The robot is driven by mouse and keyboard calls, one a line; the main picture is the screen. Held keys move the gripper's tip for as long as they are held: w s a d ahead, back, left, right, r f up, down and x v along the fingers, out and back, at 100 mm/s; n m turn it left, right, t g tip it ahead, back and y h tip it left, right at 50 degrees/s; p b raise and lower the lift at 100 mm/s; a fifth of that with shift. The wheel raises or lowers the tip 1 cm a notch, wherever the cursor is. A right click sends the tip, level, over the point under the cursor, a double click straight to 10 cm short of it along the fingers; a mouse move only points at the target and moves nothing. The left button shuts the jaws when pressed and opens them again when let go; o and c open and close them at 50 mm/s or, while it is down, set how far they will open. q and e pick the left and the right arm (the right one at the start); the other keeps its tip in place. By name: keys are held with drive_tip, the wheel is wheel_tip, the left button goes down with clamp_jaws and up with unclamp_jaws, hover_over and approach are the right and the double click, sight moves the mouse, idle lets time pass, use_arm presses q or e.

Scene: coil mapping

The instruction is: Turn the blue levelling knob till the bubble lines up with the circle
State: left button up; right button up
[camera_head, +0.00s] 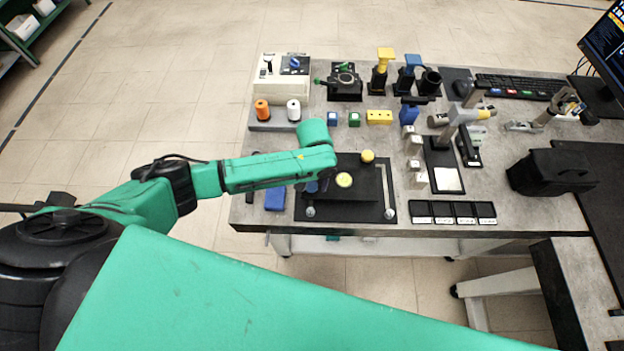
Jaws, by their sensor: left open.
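The levelling plate (345,212) is a black raised platform on a darker mat. A round yellow-green bubble level (344,180) sits on it; the bubble and circle are too small to tell apart. The blue levelling knob (312,187) shows in part at the plate's left side, just below the end of my green left arm. A yellow knob (367,156) stands at the plate's back edge. My left gripper (322,183) points down at the blue knob, open and mostly hidden by its own wrist; whether it touches the knob cannot be told. My right gripper is out of view.
On the grey table (270,226), a blue block (275,199) lies left of the mat. White blocks (413,145) and a black tray (452,212) are to the right. Orange (262,110) and white (294,110) spools stand behind. A black bin (548,172) is far right.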

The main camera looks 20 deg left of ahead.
use_arm(q)
drive_tip(key=shift+s, duration=0.15)
drive_tip(key=shift+c, duration=0.3)
clamp_jaws()
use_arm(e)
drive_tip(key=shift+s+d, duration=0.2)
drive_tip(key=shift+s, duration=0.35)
use_arm(q)
drive_tip(key=shift+m, duration=0.3)
drive_tip(key=m, duration=0.8)
drive_tip(key=shift+m, duration=0.4)
drive_tip(key=m, duration=0.4)
drive_tip(key=shift+m, duration=0.3)
drive_tip(key=shift+s+m, duration=0.1)
drive_tip(key=shift+m, duration=1.8)
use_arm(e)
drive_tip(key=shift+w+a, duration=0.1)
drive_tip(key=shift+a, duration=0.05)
use_arm(q)
drive_tip(key=shift+s+f, duration=0.1)
